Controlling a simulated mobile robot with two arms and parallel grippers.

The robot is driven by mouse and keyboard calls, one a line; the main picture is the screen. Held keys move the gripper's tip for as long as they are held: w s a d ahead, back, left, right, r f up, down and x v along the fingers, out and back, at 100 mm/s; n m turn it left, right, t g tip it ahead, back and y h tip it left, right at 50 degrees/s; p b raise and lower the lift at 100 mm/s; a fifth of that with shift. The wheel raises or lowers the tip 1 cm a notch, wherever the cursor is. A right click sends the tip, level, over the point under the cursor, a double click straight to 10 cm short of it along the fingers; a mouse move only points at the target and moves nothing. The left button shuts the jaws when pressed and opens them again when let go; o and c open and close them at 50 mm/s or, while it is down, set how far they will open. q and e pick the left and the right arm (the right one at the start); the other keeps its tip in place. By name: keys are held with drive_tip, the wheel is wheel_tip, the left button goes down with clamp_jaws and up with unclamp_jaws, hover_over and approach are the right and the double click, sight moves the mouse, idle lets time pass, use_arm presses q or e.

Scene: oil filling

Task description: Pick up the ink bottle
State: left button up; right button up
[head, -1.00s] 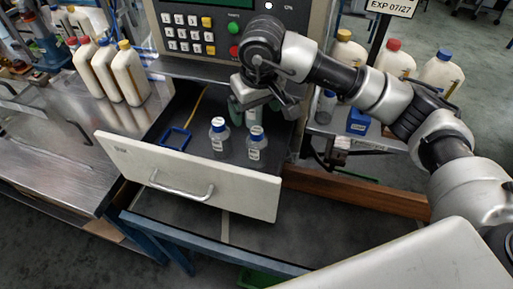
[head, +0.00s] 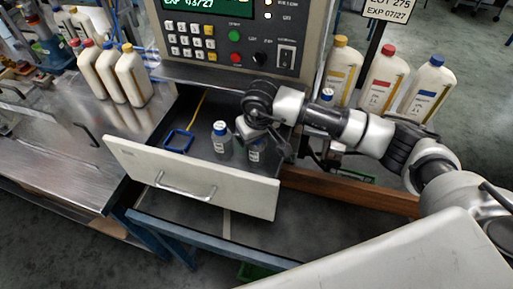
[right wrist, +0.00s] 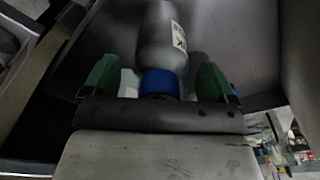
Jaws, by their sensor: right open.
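Two small bottles with blue caps stand in the open drawer (head: 118,160). The left bottle (head: 221,142) shows clearly in the head view. The right bottle (head: 256,154) is partly hidden by my right gripper (head: 262,137), which is down at its top. The fingers are open, one on each side of the cap, with gaps visible. My left gripper is not in view.
A blue square frame (head: 177,141) lies at the drawer's left. The control panel (head: 238,38) rises behind the drawer. Large white bottles stand on the left metal bench (head: 60,135) and several more (head: 383,80) at the right.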

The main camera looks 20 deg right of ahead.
drive_tip(key=c, duration=1.1)
drive_tip(key=shift+r, duration=0.15)
drive_tip(key=shift+w+r+b, duration=0.1)
drive_tip(key=shift+r+b, duration=0.3)
drive_tip(key=shift+r, duration=0.1)
wheel_tip(320, 180, up, 3)
drive_tip(key=shift+d+b, duration=0.1)
drive_tip(key=shift+b, duration=0.7)
drive_tip(key=shift+s+d+r+b, duration=0.55)
drive_tip(key=shift+s+d+r, duration=0.5)
drive_tip(key=shift+s, duration=0.7)
drive_tip(key=shift+s+d+r+b, duration=0.6)
drive_tip(key=shift+s+r, duration=0.65)
drive_tip(key=shift+s, duration=0.5)
drive_tip(key=shift+s+d+r+b, duration=0.45)
drive_tip(key=shift+s+d+r, duration=0.65)
drive_tip(key=shift+s, duration=0.65)
